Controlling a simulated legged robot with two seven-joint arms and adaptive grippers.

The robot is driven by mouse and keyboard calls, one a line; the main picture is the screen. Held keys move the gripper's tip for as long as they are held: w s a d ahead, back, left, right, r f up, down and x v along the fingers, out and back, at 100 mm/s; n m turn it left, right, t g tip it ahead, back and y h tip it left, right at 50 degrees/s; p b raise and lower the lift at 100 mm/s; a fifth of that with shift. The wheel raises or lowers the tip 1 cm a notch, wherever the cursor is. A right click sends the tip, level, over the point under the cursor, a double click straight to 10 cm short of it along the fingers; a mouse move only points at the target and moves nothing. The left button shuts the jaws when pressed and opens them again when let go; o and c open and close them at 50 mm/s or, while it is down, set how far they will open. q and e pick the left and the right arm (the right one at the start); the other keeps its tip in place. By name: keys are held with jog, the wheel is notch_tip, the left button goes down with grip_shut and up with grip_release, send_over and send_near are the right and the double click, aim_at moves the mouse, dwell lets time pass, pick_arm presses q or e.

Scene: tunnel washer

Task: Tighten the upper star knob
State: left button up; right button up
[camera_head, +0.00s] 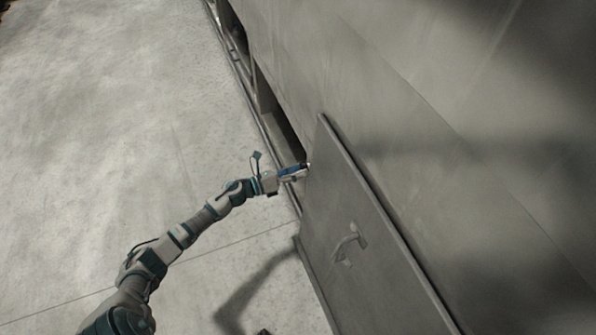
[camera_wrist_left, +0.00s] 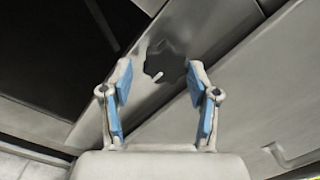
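A dark star knob (camera_wrist_left: 166,62) with a short pale pin on it shows in the left wrist view. It sits on a grey metal strip just beyond my left fingertips, roughly midway between them. My left gripper (camera_wrist_left: 157,78) is open, with its blue-padded fingers spread and nothing between them. In the head view my left gripper (camera_head: 295,172) is at the upper left edge of the grey door panel (camera_head: 345,195). The knob is too small or hidden to make out there. I cannot tell whether the fingers touch the knob. My right gripper is not in view.
The door panel carries a curved handle (camera_head: 348,243), also at the lower right of the left wrist view (camera_wrist_left: 288,152). A dark opening (camera_wrist_left: 50,45) lies left of the knob. The large machine wall (camera_head: 400,100) fills the right side.

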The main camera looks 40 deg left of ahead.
pick_arm(q)
jog(key=shift+r, duration=0.1)
jog(key=v, duration=1.2)
dwell(0.4)
